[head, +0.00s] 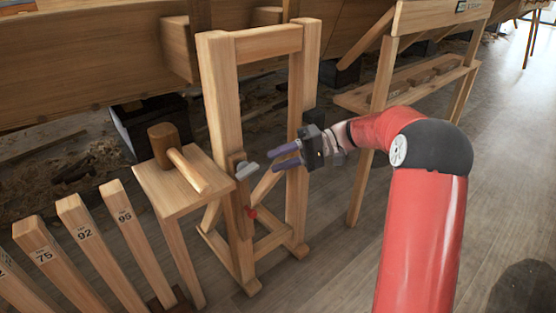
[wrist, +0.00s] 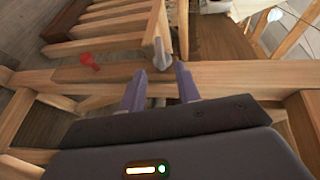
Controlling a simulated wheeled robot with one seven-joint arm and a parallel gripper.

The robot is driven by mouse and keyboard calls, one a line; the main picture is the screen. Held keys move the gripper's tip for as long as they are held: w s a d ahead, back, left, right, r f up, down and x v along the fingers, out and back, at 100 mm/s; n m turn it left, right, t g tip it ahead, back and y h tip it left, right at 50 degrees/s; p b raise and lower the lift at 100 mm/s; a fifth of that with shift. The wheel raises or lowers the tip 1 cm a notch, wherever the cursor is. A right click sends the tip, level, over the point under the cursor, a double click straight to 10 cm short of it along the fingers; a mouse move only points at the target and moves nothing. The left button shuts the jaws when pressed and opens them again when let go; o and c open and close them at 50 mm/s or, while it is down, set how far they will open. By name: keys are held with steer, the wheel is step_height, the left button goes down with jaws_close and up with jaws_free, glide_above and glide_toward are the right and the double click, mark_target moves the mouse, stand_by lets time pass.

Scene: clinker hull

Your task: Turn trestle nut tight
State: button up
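The trestle (head: 220,95) is a pale wooden frame with two uprights and crossbars. A grey trestle nut (head: 247,171) sits on the near upright's side, and a red knob (head: 252,213) is below it. My gripper (head: 274,160) is open and empty, its two purple fingers pointing at the nut from the right with a small gap. In the wrist view the grey nut (wrist: 162,56) lies just beyond and between the fingertips (wrist: 159,72). The red knob (wrist: 90,62) shows to the left there. I cannot tell the nut's tightness.
A wooden mallet (head: 175,155) lies on a small stool (head: 170,190) left of the trestle. Numbered wooden posts (head: 90,235) stand at the lower left. A wooden rack (head: 410,80) stands behind my arm.

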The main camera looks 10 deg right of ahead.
mark_target(259, 167)
steer(key=shift+b+x, duration=0.85)
steer(key=shift+b, duration=0.3)
steer(key=x, duration=0.7)
steer(key=shift+s, duration=0.1)
steer(key=shift+c, duration=0.2)
jaws_close()
